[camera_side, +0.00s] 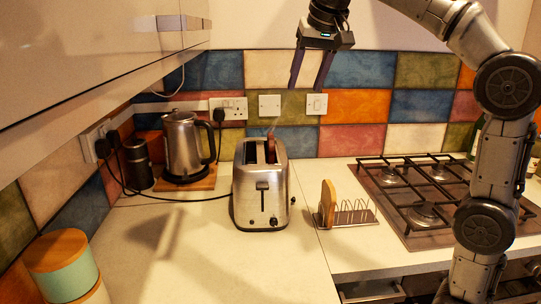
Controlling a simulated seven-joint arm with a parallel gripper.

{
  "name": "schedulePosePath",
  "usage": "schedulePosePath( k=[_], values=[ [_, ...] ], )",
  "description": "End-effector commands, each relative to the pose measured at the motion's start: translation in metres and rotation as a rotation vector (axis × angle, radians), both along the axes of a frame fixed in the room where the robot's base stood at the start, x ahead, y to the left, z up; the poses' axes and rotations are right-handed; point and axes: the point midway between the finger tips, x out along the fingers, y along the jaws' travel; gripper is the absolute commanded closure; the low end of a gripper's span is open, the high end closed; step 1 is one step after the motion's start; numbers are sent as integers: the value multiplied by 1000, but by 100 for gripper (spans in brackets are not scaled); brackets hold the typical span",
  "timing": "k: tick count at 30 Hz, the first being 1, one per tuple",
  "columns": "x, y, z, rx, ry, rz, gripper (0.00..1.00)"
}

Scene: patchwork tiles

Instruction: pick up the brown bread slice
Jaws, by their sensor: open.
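A dark brown bread slice (270,147) sticks up out of a slot of the silver toaster (259,192). Its lower part is hidden inside the toaster. A second, lighter golden-tan slice (327,203) stands upright at the left end of the wire toast rack (355,214). My gripper (307,87) is open and empty, pointing down. In the picture it is above and to the right of the toaster, well clear of both slices.
A steel kettle (183,145) stands left of the toaster, with a dark canister (138,165) beside it. A gas hob (420,195) lies at the right. A teal wooden-lidded jar (62,265) stands front left. The front worktop is clear. A cabinet overhangs at upper left.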

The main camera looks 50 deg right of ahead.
Motion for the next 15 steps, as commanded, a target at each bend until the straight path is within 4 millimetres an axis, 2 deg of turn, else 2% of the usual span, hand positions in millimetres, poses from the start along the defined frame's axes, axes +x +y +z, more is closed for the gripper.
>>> schedulePosePath(
  k=[1, 3, 9, 12, 15],
  values=[
    [20, -7, -1, 1, 5, -27, 45],
    [44, -16, -4, 3, 12, -63, 45],
    [103, -39, -31, -4, 40, -117, 45],
    [123, -47, -51, -4, 64, -126, 45],
    [133, -51, -70, -1, 97, -131, 45]
  ],
)
